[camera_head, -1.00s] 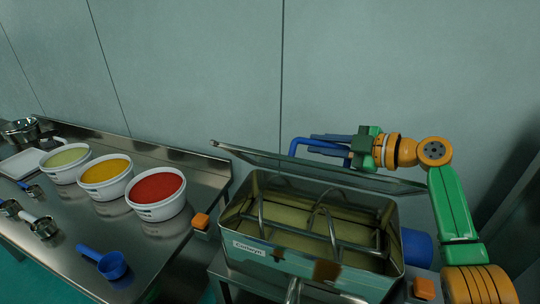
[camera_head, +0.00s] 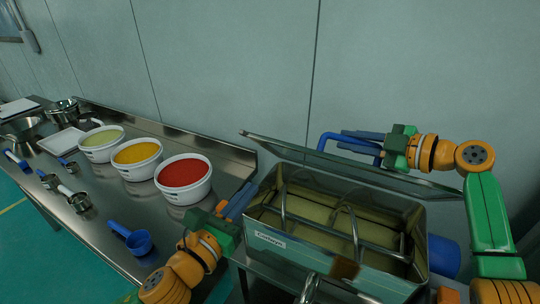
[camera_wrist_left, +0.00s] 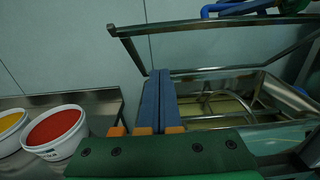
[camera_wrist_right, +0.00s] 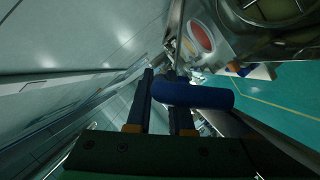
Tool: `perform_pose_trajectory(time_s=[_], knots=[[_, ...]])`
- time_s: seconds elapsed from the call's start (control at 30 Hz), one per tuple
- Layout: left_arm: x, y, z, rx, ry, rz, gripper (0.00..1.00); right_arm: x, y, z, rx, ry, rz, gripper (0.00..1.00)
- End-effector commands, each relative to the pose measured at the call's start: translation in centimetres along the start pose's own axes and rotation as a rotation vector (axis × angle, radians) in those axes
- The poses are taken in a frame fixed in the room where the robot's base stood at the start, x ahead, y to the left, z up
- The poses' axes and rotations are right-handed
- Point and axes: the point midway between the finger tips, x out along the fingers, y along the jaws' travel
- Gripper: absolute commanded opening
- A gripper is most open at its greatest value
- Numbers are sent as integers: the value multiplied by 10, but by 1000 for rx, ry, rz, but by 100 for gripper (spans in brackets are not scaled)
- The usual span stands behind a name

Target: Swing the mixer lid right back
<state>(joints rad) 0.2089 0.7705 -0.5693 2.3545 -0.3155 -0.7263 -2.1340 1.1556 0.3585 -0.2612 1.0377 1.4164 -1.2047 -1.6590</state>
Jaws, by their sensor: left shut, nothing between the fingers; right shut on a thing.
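The mixer (camera_head: 320,257) is an open steel tub with bent stirring bars inside. Its lid (camera_head: 300,155) stands raised along the back edge of the tub, seen nearly edge-on. My right gripper (camera_head: 350,144) is shut on the lid's blue handle (camera_head: 328,141). In the right wrist view the handle (camera_wrist_right: 195,95) lies across between the fingers. My left gripper (camera_head: 241,200) is shut and empty by the tub's left side. Its two blue fingers (camera_wrist_left: 158,90) are together in the left wrist view, with the lid's frame (camera_wrist_left: 125,31) above and beyond them.
A steel table stands left of the mixer. It carries tubs of red (camera_head: 183,173), yellow (camera_head: 136,152) and pale green (camera_head: 101,138) contents, a blue scoop (camera_head: 137,241) and several metal cups. A plain wall (camera_head: 410,70) stands behind the mixer.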

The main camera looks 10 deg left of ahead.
Motion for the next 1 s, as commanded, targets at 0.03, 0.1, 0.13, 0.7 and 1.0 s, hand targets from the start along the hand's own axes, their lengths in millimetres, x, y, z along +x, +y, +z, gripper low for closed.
perform_pose_trajectory(time_s=[0.03,0.1,0.13,0.7,1.0], knots=[[11,1,1,-2,-4,2,0,0,0,0,-1,-1,0,0],[27,0,2,-4,-5,0,0,0,0,0,-1,0,0,0],[33,0,1,-5,-3,1,0,0,0,0,-1,0,1,0],[103,0,28,-6,1,-1,0,0,0,0,-1,0,0,0],[104,0,29,-5,1,-1,0,0,0,0,-1,-1,0,0]])
